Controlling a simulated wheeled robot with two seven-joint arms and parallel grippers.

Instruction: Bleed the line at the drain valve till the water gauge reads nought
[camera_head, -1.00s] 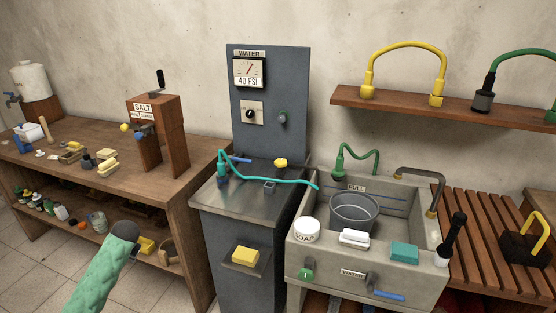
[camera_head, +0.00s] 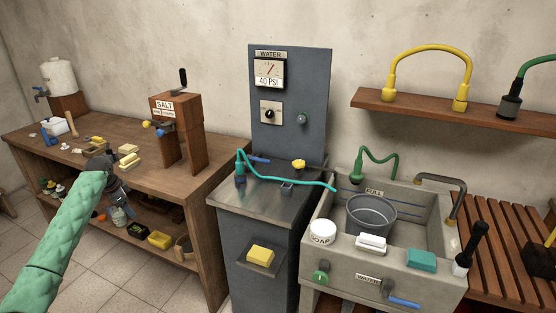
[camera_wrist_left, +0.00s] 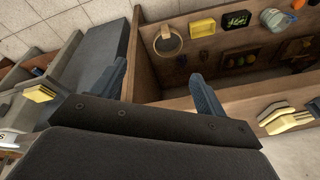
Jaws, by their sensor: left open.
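The water gauge (camera_head: 269,70) is on the grey panel above the grey cabinet (camera_head: 265,201), with 40 PSI on its plate. A blue handle (camera_head: 258,160) and a yellow knob (camera_head: 299,164) are on the cabinet top, near a teal hose (camera_head: 295,181). A blue lever (camera_head: 403,302) and a green round knob (camera_head: 320,277) are on the sink front. I cannot tell which of these is the drain valve. My left gripper (camera_head: 121,190) is open and empty, in front of the wooden bench at left. It also shows in the left wrist view (camera_wrist_left: 158,70). My right gripper is out of view.
The wooden bench (camera_head: 215,170) has a salt box (camera_head: 178,125) on top and a lower shelf of small goods. A yellow block (camera_head: 260,256) sits on the cabinet's front ledge. The sink (camera_head: 340,262) holds a metal bucket (camera_head: 371,215). Floor tiles at lower left are bare.

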